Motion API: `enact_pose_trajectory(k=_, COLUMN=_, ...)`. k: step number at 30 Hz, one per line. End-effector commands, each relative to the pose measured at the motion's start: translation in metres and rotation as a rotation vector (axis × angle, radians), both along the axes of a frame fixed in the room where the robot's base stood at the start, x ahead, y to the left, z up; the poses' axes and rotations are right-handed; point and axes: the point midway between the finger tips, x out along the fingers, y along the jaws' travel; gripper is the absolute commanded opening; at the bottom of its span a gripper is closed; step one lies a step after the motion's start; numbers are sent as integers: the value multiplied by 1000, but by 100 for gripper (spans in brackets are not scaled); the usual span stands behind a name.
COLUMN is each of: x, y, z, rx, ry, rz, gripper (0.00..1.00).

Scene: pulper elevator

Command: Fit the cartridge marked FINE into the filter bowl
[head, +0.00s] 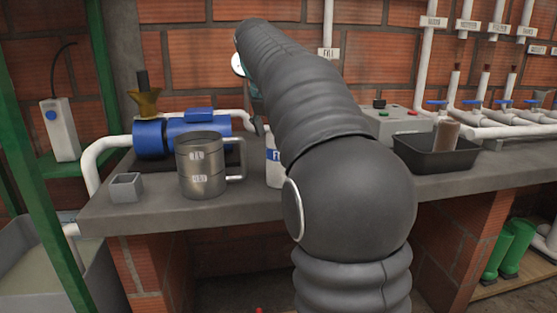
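A white cylinder with a blue band (273,160) stands on the grey bench, partly hidden behind my arm. Its lettering starts with "F"; the rest is covered, so I cannot tell whether it reads FINE. My arm rises through the middle of the view and bends down behind itself. A small dark part that looks like a fingertip of my gripper (257,125) shows above and left of the white cylinder. The rest of the gripper is hidden, and its opening cannot be seen. I cannot make out the filter bowl; it may be behind my arm.
A metal mug (202,166) and a small grey square cup (126,187) stand on the bench's left part. Behind them is a blue pump (185,134) with white pipes. On the right, a black tray (436,155) holds a brown cylinder (446,136), beside a grey control box (391,122).

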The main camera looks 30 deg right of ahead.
Motion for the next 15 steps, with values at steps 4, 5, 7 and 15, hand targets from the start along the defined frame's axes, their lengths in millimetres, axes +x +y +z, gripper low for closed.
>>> enact_pose_trajectory(k=4, x=3, y=-3, z=-11, rx=0, ry=1, rz=0, gripper=91)
enact_pose_trajectory(k=5, x=3, y=-4, z=-11, rx=1, ry=1, rz=0, gripper=91)
enact_pose_trajectory(k=7, x=3, y=-4, z=-12, rx=0, ry=0, rz=1, gripper=91)
enact_pose_trajectory(k=15, x=3, y=-4, z=-11, rx=0, ry=0, rz=1, gripper=58)
